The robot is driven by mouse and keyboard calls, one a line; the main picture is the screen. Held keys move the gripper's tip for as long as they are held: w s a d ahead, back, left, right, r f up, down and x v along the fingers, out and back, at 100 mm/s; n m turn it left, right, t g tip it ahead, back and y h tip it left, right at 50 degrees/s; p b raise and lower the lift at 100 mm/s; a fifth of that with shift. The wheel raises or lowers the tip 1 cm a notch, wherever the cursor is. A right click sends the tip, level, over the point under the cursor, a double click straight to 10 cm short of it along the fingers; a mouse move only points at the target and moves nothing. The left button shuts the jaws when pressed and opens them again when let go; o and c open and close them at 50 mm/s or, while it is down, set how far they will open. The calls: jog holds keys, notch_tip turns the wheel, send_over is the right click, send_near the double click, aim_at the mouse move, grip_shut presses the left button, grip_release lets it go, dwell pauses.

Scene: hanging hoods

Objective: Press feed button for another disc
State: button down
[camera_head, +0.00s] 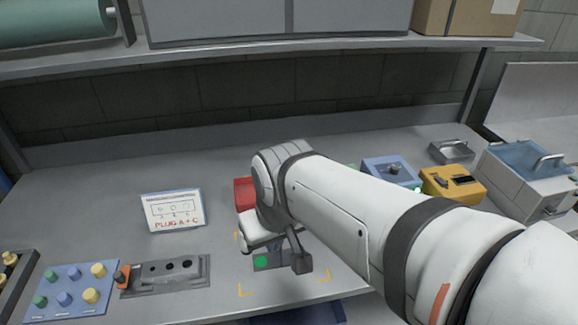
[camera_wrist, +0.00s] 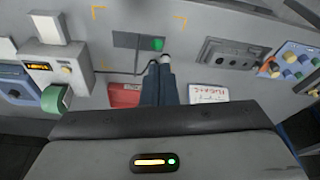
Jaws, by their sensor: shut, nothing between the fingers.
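A round green button (camera_head: 261,261) sits on a small dark grey plate (camera_wrist: 127,41) flat on the bench, and the button also shows in the wrist view (camera_wrist: 157,44). My gripper (camera_wrist: 159,60) is shut and empty, its dark blue-grey fingers side by side. In the wrist view the fingertips appear just short of the green button; I cannot tell their height above it. In the head view my arm covers most of the fingers and part of the plate. No disc is clearly visible.
Yellow corner marks (camera_head: 245,290) surround the plate. A red box (camera_head: 243,192) and a "PLUG A+C" card (camera_head: 174,211) stand behind. At left are a holed grey block (camera_head: 170,271) and a blue peg board (camera_head: 72,291). Blue (camera_head: 390,171) and yellow (camera_head: 453,184) boxes are at right.

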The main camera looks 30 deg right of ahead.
jog(key=shift+w, duration=0.4)
jog(key=w+d+f+m+y, duration=0.35)
jog(key=w+d+m, duration=0.55)
jog(key=m, duration=1.2)
jog(key=w+d+f+m+t, duration=0.1)
jog(key=d+m+t, duration=0.1)
jog(key=d+m, duration=0.7)
jog(key=w+d+f+m+t, duration=0.1)
jog(key=w+d+m+t, duration=0.1)
jog(key=d+m, duration=0.7)
jog(key=shift+w+d+f+m+t+p, duration=0.25)
jog(key=shift+f+m+t+p, duration=0.2)
jog(key=shift+m+t, duration=0.35)
